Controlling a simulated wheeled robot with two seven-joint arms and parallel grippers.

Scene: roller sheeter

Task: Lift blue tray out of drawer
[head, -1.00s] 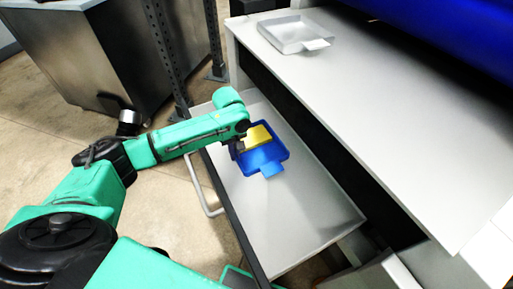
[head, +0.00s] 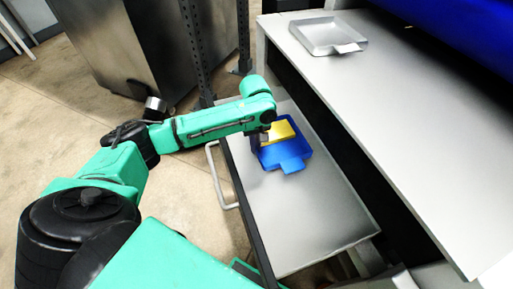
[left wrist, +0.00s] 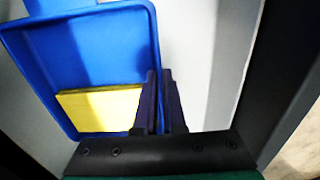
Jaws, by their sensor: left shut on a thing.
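The blue tray (head: 293,166) is over the pulled-out drawer (head: 315,215), towards its far end; whether it touches the drawer floor I cannot tell. A yellow block (head: 280,132) lies in the tray. My left gripper (head: 257,145) is at the tray's left side. In the left wrist view its dark fingers (left wrist: 160,98) are closed on the wall of the tray (left wrist: 85,45), beside the yellow block (left wrist: 100,108). The fingertips are partly hidden in the head view. My right gripper is out of view.
A metal counter (head: 400,110) overhangs the drawer on the right, with a grey tray (head: 327,35) on it. The drawer handle (head: 217,177) is on the left. A dark post (head: 196,50) and a steel cabinet (head: 110,40) stand behind. The drawer's near part is bare.

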